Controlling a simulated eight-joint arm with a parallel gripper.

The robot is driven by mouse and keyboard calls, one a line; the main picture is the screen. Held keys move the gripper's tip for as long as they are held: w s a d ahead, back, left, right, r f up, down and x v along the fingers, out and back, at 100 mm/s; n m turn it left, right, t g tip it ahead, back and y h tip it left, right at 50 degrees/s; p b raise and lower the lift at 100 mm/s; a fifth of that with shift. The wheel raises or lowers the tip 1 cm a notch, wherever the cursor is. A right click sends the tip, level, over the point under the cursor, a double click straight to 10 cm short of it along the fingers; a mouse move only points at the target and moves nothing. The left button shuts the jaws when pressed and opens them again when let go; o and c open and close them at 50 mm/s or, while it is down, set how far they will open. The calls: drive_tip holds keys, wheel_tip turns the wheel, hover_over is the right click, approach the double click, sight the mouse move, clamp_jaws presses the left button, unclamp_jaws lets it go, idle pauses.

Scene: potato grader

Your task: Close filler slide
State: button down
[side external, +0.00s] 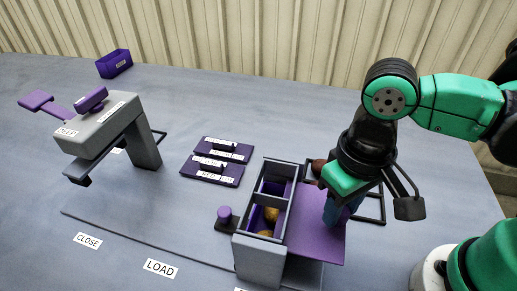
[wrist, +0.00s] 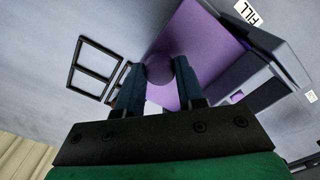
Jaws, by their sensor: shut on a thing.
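The filler (side external: 258,258) is a grey box with a dark divided frame on top, and tan potatoes (side external: 270,214) show inside. Its slide, a flat purple plate (side external: 318,238), sticks out of the box to the right in the side view. The plate also shows in the wrist view (wrist: 202,42), beside the dark filler body (wrist: 262,62). My gripper (side external: 335,214) is over the plate, pointing down. In the wrist view my gripper (wrist: 160,76) is shut on the slide's round purple knob (wrist: 158,68). In the side view the fingers hide the knob.
A black open frame (side external: 383,205) lies right of the slide, with a brown round thing (side external: 317,168) near the filler. A small purple knob (side external: 224,213) stands left of the filler. Purple labelled plates (side external: 215,170), a grey press-like stand (side external: 97,132) and a purple bin (side external: 115,63) stand farther left.

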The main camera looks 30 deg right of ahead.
drive_tip(key=shift+w+a, duration=0.55)
drive_tip(key=c, duration=0.5)
unclamp_jaws()
drive_tip(key=shift+c, duration=0.2)
drive_tip(key=shift+r, duration=2.8)
